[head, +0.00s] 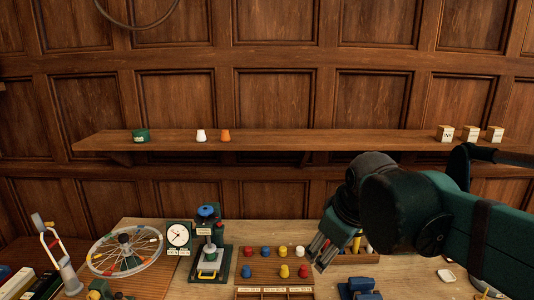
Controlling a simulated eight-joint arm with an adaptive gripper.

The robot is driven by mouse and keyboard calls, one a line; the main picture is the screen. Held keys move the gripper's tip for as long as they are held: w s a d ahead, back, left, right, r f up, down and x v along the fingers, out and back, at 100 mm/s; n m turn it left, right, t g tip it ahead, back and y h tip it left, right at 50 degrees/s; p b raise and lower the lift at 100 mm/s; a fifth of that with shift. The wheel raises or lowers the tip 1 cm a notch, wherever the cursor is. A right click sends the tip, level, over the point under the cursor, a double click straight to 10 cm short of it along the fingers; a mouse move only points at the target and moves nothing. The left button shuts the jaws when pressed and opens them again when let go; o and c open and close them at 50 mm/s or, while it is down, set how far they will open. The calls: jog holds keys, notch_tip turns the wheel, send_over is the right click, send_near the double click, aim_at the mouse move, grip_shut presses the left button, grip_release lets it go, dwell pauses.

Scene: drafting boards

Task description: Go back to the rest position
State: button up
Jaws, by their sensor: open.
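My gripper (319,256) shows in the head view at the lower right of centre, over the bench. It points down and to the left, and its jaws are open. I see nothing held between them. The fingers are small and partly dark in this view. My green and black arm reaches in from the right edge and hides part of the bench and wall behind it.
Colored pegs (265,252) stand just left of my gripper, with a compartment tray (270,291) in front. A press-like stand (209,245), clock (178,235) and spoked wheel (125,251) are farther left. A blue object (358,287) lies below my arm. A shelf (330,141) spans the wall.

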jog(key=s+d+f+m+t, duration=0.1)
jog(key=s+d+f+m, duration=0.2)
jog(key=s+f, duration=0.3)
jog(key=s+d+f+m+b, duration=0.1)
jog(key=s+d+f+m, duration=0.2)
jog(key=s+f+m, duration=0.2)
jog(key=shift+s+d+f+t+h, duration=0.15)
jog(key=shift+s+f+t+h, duration=0.2)
jog(key=shift+s, duration=0.45)
dwell(0.4)
